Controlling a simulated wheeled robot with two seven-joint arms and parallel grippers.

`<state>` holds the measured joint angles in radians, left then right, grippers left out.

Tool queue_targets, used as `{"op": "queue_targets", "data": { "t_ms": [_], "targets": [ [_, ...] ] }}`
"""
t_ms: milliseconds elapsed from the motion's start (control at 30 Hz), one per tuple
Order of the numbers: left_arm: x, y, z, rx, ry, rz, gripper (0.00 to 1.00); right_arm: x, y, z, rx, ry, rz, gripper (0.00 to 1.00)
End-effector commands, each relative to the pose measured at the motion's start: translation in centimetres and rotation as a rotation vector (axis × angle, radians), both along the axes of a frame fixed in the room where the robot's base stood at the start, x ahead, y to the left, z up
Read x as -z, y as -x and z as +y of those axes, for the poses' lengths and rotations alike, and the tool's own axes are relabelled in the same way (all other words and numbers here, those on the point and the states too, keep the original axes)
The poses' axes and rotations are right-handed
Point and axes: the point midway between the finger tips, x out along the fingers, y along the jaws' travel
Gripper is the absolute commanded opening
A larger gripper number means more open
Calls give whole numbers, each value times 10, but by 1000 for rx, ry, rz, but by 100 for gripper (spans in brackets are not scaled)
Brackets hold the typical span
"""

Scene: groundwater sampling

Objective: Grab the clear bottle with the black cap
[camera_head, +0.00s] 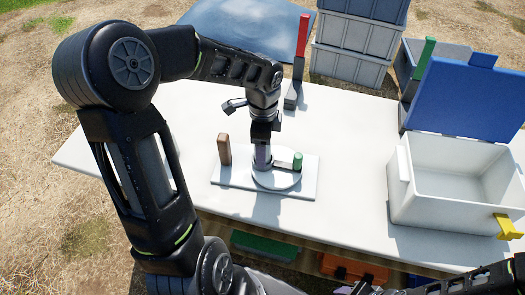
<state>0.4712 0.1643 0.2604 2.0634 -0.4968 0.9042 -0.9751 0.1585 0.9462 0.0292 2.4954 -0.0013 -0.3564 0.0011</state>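My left gripper (264,148) points down over a round white disc (278,181) on a white board (232,178) on the table. A greyish upright shape shows at its fingertips, and I cannot tell whether it is a finger or the clear bottle. I cannot make out a black cap; the dark gripper covers that spot. Whether the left gripper is open or shut is not clear. A small green-topped piece (297,161) stands on the disc just right of the gripper. My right arm shows only at the lower right, its fingertips out of sight.
A brown upright block (224,149) stands on the board's left. A red-handled tool (302,36) stands behind. A white cooler (452,184) with open blue lid (465,98) is at right. Grey crates (348,54) stand beyond the table (345,135). The table's left part is clear.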

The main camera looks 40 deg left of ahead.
Motion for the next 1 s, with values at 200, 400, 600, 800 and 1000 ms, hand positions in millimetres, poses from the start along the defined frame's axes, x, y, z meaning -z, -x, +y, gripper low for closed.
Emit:
{"op": "queue_targets", "data": {
  "t_ms": [200, 400, 600, 800, 1000],
  "targets": [
    [0, 0, 0, 0, 0, 0, 66, 0, 0, 0, 0, 0, 0, 49],
    [0, 0, 0, 0, 0, 0, 50, 0, 0, 0, 0, 0, 0, 49],
    [0, 0, 0, 0, 0, 0, 33, 0, 0, 0, 0, 0, 0, 49],
    [0, 0, 0, 0, 0, 0, 17, 0, 0, 0, 0, 0, 0, 49],
    [0, 0, 0, 0, 0, 0, 1, 0, 0, 0, 0, 0, 0, 49]
  ]
}}
